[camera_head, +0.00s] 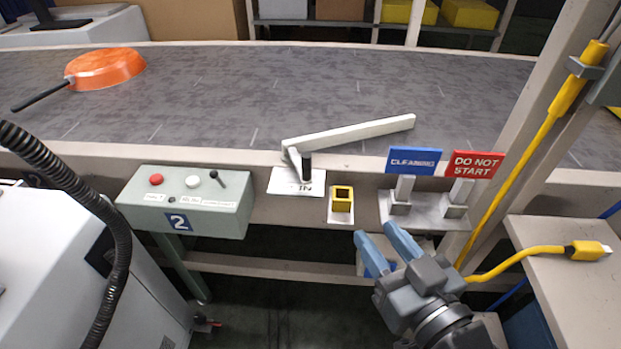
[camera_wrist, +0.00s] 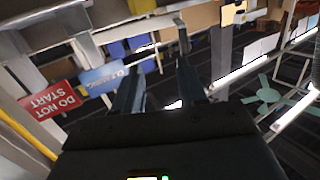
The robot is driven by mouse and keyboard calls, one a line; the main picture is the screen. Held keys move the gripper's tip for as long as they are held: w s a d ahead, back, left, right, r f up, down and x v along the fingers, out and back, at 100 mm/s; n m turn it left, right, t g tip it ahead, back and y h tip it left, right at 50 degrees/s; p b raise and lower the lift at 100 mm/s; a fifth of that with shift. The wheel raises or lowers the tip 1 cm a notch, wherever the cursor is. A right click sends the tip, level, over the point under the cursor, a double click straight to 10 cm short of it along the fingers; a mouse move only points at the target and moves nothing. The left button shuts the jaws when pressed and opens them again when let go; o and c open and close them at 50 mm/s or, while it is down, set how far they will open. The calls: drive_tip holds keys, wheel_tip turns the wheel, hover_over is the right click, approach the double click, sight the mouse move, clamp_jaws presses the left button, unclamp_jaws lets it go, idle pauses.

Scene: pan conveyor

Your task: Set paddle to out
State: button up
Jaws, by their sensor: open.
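The paddle (camera_head: 350,133) is a long pale bar that reaches over the near side of the conveyor belt, slanting up to the right. At its left end is a dark upright handle (camera_head: 306,166) above a white label plate (camera_head: 296,183) that reads "IN", partly covered by the handle. My gripper (camera_head: 378,238) is open and empty, below and right of the paddle, in front of the conveyor's near rail. Its two blue fingers point up and left, apart from the handle. In the wrist view the open fingers (camera_wrist: 160,78) show; I cannot make out the paddle there.
A control box (camera_head: 185,202) marked 2 stands left of the paddle. A yellow square socket (camera_head: 342,198) and blue "CLEANING" (camera_head: 413,161) and red "DO NOT START" (camera_head: 474,164) signs sit along the rail. An orange pan (camera_head: 106,68) lies on the belt. A yellow cable (camera_head: 513,180) hangs at right.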

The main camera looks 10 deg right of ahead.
sight(308, 164)
drive_tip(key=w+a+r+y+b, duration=0.1)
drive_tip(key=w+a, duration=0.2)
drive_tip(key=w, duration=0.2)
drive_tip(key=w+a+n+y+b, duration=0.1)
drive_tip(key=w+a, duration=0.2)
drive_tip(key=w, duration=0.2)
drive_tip(key=w+a+r+n+y+b, duration=0.1)
drive_tip(key=w+a, duration=0.2)
drive_tip(key=w, duration=0.2)
drive_tip(key=shift+w+r, duration=0.3)
clamp_jaws()
drive_tip(key=shift+a, duration=0.1)
